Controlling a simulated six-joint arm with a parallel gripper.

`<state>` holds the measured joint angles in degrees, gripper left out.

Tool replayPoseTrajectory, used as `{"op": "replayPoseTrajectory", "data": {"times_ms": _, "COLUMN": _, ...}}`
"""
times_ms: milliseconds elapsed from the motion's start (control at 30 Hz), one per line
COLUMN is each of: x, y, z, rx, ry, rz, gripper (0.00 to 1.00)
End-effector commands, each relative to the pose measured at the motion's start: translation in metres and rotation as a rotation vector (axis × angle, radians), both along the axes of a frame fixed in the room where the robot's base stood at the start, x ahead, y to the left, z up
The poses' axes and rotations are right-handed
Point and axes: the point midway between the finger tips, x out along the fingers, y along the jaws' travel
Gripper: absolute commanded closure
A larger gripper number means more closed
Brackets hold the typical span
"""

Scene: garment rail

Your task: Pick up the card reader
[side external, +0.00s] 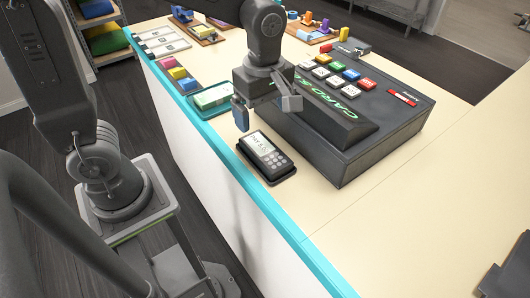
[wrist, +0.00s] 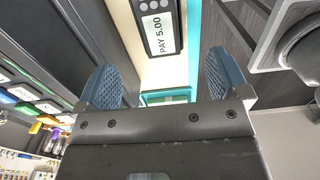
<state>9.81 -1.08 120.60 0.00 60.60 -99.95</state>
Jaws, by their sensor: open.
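The card reader (side external: 266,155) is a dark handheld unit with a keypad and a lit screen. It lies flat on the counter near its teal edge, left of the cash register. In the wrist view the card reader (wrist: 157,26) shows at the top, cut off by the frame, with "PAY 5.00" on its screen. My gripper (side external: 266,112) is above the counter, just above and behind the card reader. Its blue-padded fingers are apart with nothing between them, as the wrist view also shows (wrist: 165,78). My gripper is not touching the card reader.
A large dark cash register (side external: 350,110) with coloured keys stands close on the right of the card reader. A teal tray (side external: 213,97) holding a light green item sits behind it. Small coloured items lie farther back. The counter in front (side external: 350,235) is clear.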

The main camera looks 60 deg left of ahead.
Motion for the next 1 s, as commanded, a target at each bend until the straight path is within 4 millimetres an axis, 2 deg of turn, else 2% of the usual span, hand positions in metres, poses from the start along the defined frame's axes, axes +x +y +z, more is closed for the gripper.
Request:
{"op": "replayPoseTrajectory", "data": {"times_ms": 33, "x": 0.0, "y": 0.0, "z": -0.011, "rx": 0.001, "ry": 0.005, "rz": 0.0, "gripper": 0.06}}
{"op": "replayPoseTrajectory", "data": {"times_ms": 200, "x": 0.0, "y": 0.0, "z": -0.04, "rx": 0.0, "ry": 0.003, "rz": -0.001, "gripper": 0.06}}
{"op": "replayPoseTrajectory", "data": {"times_ms": 467, "x": 0.001, "y": 0.001, "z": -0.058, "rx": 0.0, "ry": 0.001, "rz": -0.002, "gripper": 0.06}}
{"op": "replayPoseTrajectory", "data": {"times_ms": 700, "x": 0.003, "y": 0.002, "z": -0.093, "rx": 0.0, "ry": 0.003, "rz": -0.002, "gripper": 0.06}}
{"op": "replayPoseTrajectory", "data": {"times_ms": 833, "x": 0.003, "y": 0.002, "z": -0.103, "rx": 0.0, "ry": 0.0, "rz": -0.002, "gripper": 0.06}}
{"op": "replayPoseTrajectory", "data": {"times_ms": 1000, "x": 0.003, "y": 0.001, "z": -0.104, "rx": 0.0, "ry": -0.002, "rz": -0.002, "gripper": 0.06}}
